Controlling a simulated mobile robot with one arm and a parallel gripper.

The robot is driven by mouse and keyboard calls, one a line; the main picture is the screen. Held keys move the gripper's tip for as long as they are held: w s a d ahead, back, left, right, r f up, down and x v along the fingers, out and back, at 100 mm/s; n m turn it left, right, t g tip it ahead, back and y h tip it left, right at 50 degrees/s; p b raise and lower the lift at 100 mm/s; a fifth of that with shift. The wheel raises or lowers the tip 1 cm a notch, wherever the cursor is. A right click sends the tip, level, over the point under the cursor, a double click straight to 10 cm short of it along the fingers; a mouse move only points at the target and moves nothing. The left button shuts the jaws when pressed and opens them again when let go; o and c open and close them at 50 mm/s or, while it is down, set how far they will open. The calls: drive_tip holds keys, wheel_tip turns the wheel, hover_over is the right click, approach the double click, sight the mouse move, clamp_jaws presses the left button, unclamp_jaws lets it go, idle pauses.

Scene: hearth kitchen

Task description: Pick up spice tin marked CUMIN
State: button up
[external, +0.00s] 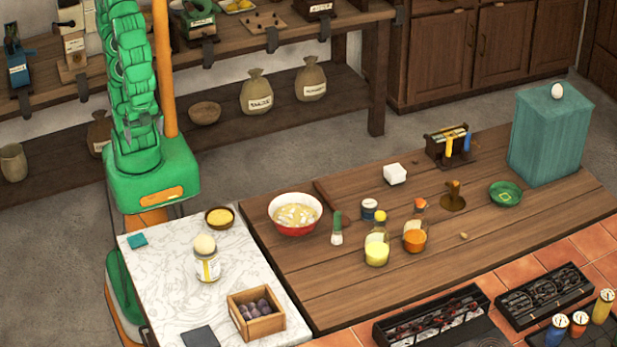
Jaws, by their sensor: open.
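No label reading CUMIN can be made out in the external view. A small dark tin-like container with a pale band (369,209) stands upright on the wooden table, behind the bottles; its marking is too small to read. Several small coloured canisters with pale tops, one of them yellow (604,307), stand at the lower right corner; I cannot tell what they are marked. My green arm rises folded at the left, beside the marble counter. My gripper cannot be made out, and nothing on the table is touched by the arm.
The wooden table (300,270) holds a red bowl (295,214), a white block (395,174), a green dish (505,194) and a teal box (550,135) with an egg on top. The marble counter (165,290) bears a jar (206,262) and a wooden crate (270,325).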

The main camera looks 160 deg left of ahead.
drive_tip(key=shift+s+d+f, duration=0.1)
drive_tip(key=shift+s+d, duration=0.05)
drive_tip(key=shift+s, duration=0.2)
drive_tip(key=c, duration=0.4)
drive_tip(key=shift+o, duration=0.2)
